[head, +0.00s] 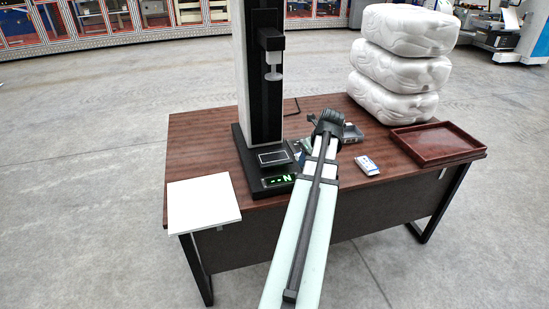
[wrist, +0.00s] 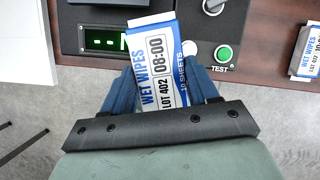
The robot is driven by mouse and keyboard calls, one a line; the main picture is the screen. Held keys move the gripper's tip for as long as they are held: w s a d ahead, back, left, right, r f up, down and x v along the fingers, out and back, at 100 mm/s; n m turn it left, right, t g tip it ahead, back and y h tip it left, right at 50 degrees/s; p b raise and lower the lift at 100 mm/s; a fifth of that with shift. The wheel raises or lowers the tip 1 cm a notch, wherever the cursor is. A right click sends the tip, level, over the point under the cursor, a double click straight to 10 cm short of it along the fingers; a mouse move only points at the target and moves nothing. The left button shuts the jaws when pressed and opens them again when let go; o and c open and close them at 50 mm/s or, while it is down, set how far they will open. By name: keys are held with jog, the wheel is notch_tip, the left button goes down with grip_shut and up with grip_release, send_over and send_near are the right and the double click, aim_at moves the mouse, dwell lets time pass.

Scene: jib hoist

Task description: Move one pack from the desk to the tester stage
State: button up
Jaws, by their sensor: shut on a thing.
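My gripper (wrist: 160,80) is shut on a white and blue wet wipes pack (wrist: 160,60), marked 08:00 and LOT 402. The pack is between the blue fingers, its far end sticking out past them. In the wrist view it overlaps the front of the tester base, beside the green-lit display (wrist: 104,40). I cannot tell its height above the base. In the head view my arm hides most of the gripper and the held pack. The tester stage, a small plate (head: 272,157), lies on the black base below the column's white presser (head: 272,74); nothing shows on it.
A second pack (head: 367,165) lies on the desk (head: 205,145) right of my arm; it also shows in the wrist view (wrist: 306,55). A brown tray (head: 435,143) and a white sheet (head: 203,203) flank the desk. A green TEST button (wrist: 223,53) is near the gripper.

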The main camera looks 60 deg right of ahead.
jog(key=a+n, duration=0.1)
jog(key=a, duration=0.3)
jog(key=shift+n, duration=0.3)
jog(key=w+d, duration=0.2)
jog(key=w, duration=0.3)
jog(key=w+d, duration=0.2)
jog(key=w, duration=0.3)
jog(key=w+d, duration=0.3)
jog(key=w, duration=0.3)
jog(key=shift+f, duration=2.05)
jog(key=shift+f, duration=0.15)
jog(key=o, duration=1.1)
jog(key=shift+c, duration=0.2)
jog(key=v, duration=1.2)
jog(key=shift+s+d, duration=0.15)
jog(key=shift+d, duration=0.05)
